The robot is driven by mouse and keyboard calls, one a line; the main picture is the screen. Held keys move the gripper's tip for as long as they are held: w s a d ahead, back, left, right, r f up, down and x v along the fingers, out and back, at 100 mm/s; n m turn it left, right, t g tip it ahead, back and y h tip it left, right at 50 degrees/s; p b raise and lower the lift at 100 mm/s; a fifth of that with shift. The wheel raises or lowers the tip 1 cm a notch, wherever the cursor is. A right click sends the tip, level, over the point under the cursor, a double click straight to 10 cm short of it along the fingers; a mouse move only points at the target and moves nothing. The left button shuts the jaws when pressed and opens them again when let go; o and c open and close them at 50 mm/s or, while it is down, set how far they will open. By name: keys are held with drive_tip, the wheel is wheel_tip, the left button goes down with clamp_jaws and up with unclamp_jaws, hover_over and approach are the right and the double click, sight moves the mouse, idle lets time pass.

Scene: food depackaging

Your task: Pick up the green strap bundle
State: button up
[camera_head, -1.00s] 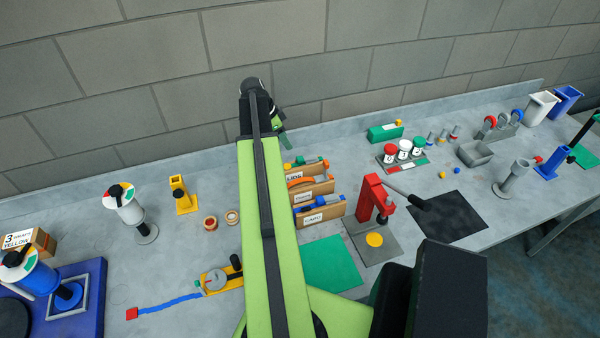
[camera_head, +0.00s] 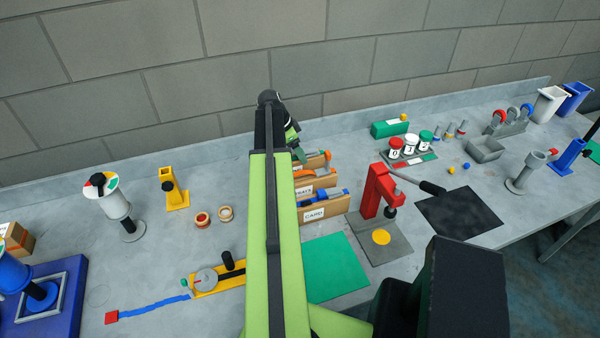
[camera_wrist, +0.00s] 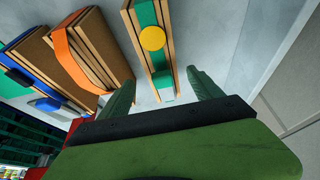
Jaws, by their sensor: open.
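The green strap bundle (camera_wrist: 141,12) is a narrow stack of tan boards with a green band and a yellow disc, at the top centre of the wrist view. Its near end, with a pale green tab, lies between and beyond my two green fingers. My gripper (camera_wrist: 160,80) is open and empty, its fingertips on either side of that end; I cannot tell if they touch it. In the head view my gripper (camera_head: 297,148) is beside the rearmost bundle (camera_head: 316,163), partly hidden by my arm.
An orange strap bundle (camera_wrist: 92,42) and a blue strap bundle (camera_wrist: 42,62) stand close on the left in the wrist view. The red press (camera_head: 375,192) and green mat (camera_head: 335,268) are in front. Bare bench lies right of the green bundle.

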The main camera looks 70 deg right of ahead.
sight(300, 164)
drive_tip(key=b+x, duration=0.4)
drive_tip(key=x, duration=0.1)
drive_tip(key=shift+d+f+b, duration=0.1)
drive_tip(key=shift+d+b, duration=0.15)
drive_tip(key=shift+b, duration=0.05)
drive_tip(key=shift+r, duration=0.2)
drive_tip(key=shift+c, duration=0.3)
clamp_jaws()
